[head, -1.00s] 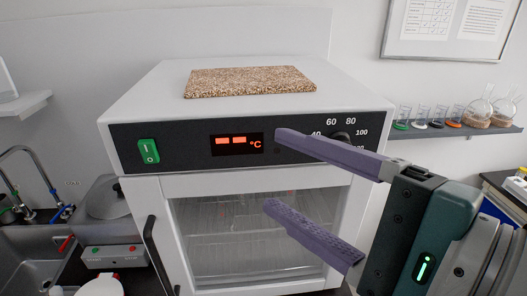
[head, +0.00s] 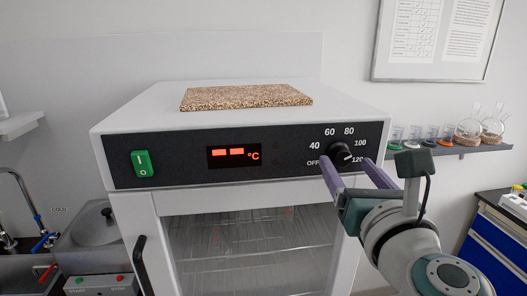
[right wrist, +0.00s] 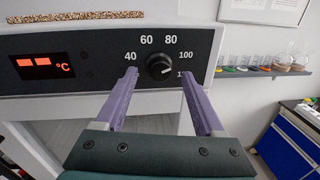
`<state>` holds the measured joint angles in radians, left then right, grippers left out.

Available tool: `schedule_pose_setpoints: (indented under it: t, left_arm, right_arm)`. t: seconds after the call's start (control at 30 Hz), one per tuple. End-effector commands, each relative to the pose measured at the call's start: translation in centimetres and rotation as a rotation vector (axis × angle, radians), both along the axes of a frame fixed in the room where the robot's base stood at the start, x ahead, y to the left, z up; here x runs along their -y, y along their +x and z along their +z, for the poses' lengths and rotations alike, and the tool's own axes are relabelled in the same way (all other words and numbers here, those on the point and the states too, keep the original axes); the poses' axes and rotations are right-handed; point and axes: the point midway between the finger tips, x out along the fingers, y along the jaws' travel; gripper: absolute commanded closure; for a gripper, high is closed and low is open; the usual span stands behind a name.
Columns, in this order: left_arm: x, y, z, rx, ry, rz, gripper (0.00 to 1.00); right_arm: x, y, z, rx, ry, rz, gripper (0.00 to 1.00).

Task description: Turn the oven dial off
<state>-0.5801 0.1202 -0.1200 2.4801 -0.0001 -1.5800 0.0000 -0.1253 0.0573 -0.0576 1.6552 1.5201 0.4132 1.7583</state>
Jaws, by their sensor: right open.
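The oven dial (head: 341,153) is a round black knob on the dark panel, ringed by white marks OFF, 40, 60, 80, 100 and 120. Its white pointer line aims right and slightly down, near 120. In the right wrist view the dial (right wrist: 158,66) sits between the fingertips in the picture. My right gripper (head: 347,161) is open and empty, its purple fingers side by side at the dial's left and lower right. It also shows in the right wrist view (right wrist: 158,72). I cannot tell whether the fingers touch the dial. My left gripper is out of view.
The white oven (head: 240,110) carries a speckled slab (head: 245,96) on top. Its panel has a green switch (head: 141,164) and a red display (head: 232,156). A shelf with glassware (head: 470,150) is at the right.

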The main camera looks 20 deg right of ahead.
Motion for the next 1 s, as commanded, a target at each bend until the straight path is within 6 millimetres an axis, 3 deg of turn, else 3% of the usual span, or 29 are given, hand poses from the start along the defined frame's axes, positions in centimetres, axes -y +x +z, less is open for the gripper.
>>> schedule_pose_setpoints:
  t: [0.2,0.47,1.0]
  left_arm:
    - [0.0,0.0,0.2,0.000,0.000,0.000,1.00]
    - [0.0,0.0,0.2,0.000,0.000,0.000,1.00]
    - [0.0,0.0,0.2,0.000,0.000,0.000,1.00]
  right_arm:
    - [0.6,1.7,0.0,0.001,-0.001,0.000,0.29]
    - [0.6,1.8,-0.1,0.000,-0.001,0.001,0.29]
    - [0.6,1.7,0.0,-0.001,-0.002,0.001,0.88]
